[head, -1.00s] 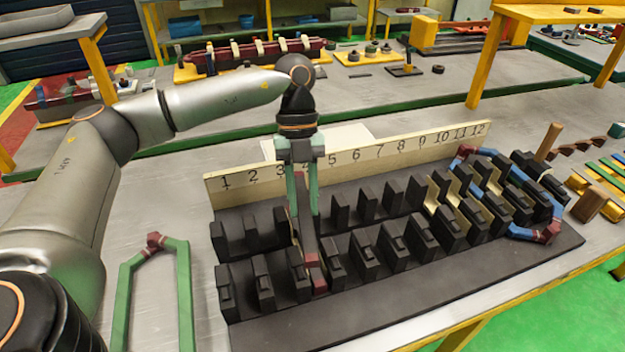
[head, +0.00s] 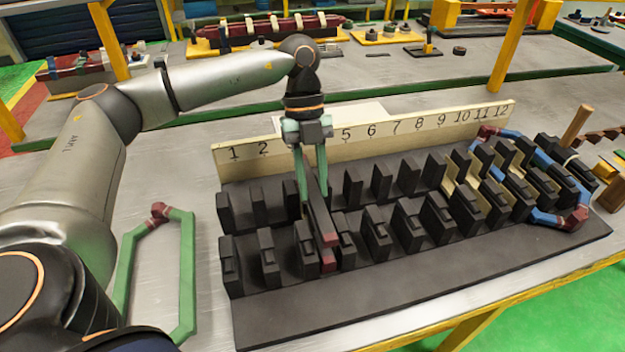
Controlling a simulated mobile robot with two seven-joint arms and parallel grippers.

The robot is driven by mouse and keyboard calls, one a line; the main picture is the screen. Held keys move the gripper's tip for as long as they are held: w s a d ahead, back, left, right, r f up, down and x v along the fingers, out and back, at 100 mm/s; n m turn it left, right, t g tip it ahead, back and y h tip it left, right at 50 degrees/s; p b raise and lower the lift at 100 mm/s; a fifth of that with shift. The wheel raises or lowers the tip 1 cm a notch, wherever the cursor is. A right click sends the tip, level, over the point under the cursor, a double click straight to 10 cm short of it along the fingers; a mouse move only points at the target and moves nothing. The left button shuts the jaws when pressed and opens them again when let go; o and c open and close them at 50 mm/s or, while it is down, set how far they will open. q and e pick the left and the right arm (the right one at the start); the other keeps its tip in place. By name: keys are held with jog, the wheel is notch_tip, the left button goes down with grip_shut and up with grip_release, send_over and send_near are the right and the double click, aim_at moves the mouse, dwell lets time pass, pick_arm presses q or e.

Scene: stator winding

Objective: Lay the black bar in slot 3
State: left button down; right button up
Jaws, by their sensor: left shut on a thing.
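My left gripper (head: 313,202) points down over the black slotted base (head: 420,293), around the third slot. It is shut on a black bar (head: 318,212) with a dark red near end (head: 330,240). The bar runs front to back, tilted in the picture, above the gap between the third and fourth teeth. A second dark red end (head: 327,262) shows just below it, low in that gap. Whether the two touch is unclear. The numbered board (head: 300,150) stands behind; my gripper hides 3 and 4. My right gripper is not in view.
A green coil (head: 187,262) with a dark red tip lies on the table left of the base. A blue coil (head: 546,219) sits in the right-hand slots. A wooden post (head: 577,125) stands at the far right. The base's front strip is clear.

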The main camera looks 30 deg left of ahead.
aim_at(312, 186)
pick_arm(q)
jog(key=shift+f, duration=0.4)
dwell(0.5)
jog(key=shift+f+b, duration=0.85)
jog(key=shift+f, duration=0.65)
jog(key=shift+f, duration=0.5)
dwell(0.4)
jog(key=c, duration=0.6)
grip_release()
jog(key=shift+o, duration=0.2)
jog(key=shift+r, duration=0.15)
jog(key=shift+r+p, duration=0.65)
jog(key=shift+p, duration=0.2)
